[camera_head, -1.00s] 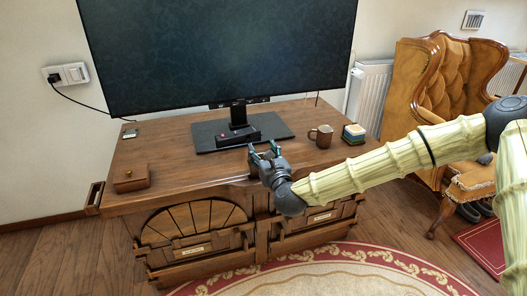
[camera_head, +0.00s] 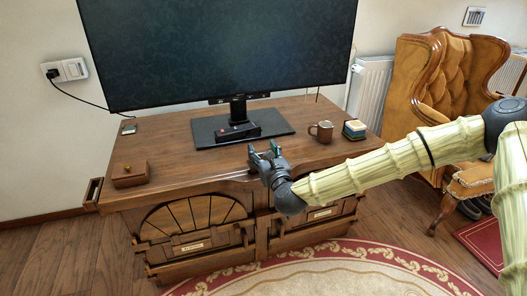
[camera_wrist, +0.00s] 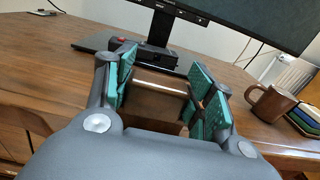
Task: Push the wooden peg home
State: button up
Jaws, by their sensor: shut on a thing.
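In the wrist view my gripper (camera_wrist: 160,88) has its two teal-padded fingers on either side of a brown wooden piece (camera_wrist: 158,98), apparently the peg, and is shut on it. The piece has a pale upper edge, and its lower part is hidden behind the gripper body. In the head view my gripper (camera_head: 264,150) is at the front edge of the wooden desk (camera_head: 180,150), near its middle. The peg cannot be made out there, and no hole for it can be seen in either view.
A monitor on a black stand (camera_head: 205,133) fills the back of the desk. A mug (camera_head: 322,132) and a stack of coloured coasters or books (camera_head: 354,130) stand to the right. A small wooden box (camera_head: 130,174) sits at the left. An armchair (camera_head: 440,90) stands at right.

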jog(key=shift+f+b, duration=1)
jog(key=shift+f, duration=0.55)
jog(key=o, duration=1.5)
jog(key=v, duration=1.2)
jog(key=shift+r, duration=0.1)
